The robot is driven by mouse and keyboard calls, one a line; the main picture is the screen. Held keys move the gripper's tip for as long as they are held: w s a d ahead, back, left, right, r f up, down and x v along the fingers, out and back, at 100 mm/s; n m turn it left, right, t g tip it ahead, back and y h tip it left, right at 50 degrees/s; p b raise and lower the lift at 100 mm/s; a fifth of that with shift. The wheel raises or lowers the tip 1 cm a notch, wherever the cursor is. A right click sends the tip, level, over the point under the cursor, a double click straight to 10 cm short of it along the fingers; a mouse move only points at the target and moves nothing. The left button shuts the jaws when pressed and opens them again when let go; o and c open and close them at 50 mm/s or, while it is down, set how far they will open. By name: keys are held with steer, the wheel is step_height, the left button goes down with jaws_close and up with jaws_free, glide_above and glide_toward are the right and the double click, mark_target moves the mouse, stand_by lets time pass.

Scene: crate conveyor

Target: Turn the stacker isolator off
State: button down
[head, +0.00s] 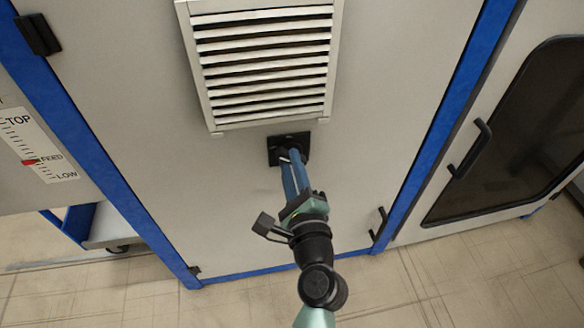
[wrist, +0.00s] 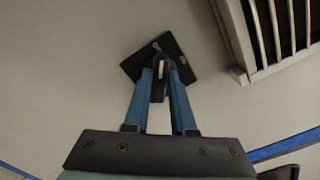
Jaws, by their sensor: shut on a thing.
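The stacker isolator is a black square plate (head: 273,152) on the grey cabinet panel, just below the vent grille in the head view. In the wrist view the plate (wrist: 181,57) shows tilted, with a small light mark near its upper edge. A dark handle with a pale stripe (wrist: 161,68) stands out from the plate. My gripper (wrist: 160,80) has its two blue fingers on either side of this handle and is shut on it. In the head view my gripper (head: 292,160) reaches up to the plate and hides part of it. The handle's marked position cannot be read.
The louvred vent (head: 265,65) sits just above the plate. Blue frame posts (head: 434,140) edge the panel. To the right is a door with a dark window and a black handle (head: 470,150). A TOP–LOW level scale (head: 38,145) is at left. Tiled floor (head: 450,285) lies below.

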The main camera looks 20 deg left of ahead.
steer(key=n, duration=0.1)
steer(key=n+b, duration=0.1)
steer(key=n, duration=0.1)
steer(key=n+b, duration=0.1)
steer(key=shift+f+n, duration=0.25)
steer(key=shift+n, duration=0.05)
steer(key=shift+a+n+b, duration=0.1)
steer(key=shift+n+b, duration=0.6)
steer(key=shift+n, duration=0.7)
steer(key=c, duration=0.7)
jaws_free()
steer(key=shift+c, duration=0.2)
steer(key=v, duration=1.3)
steer(key=shift+p, duration=0.3)
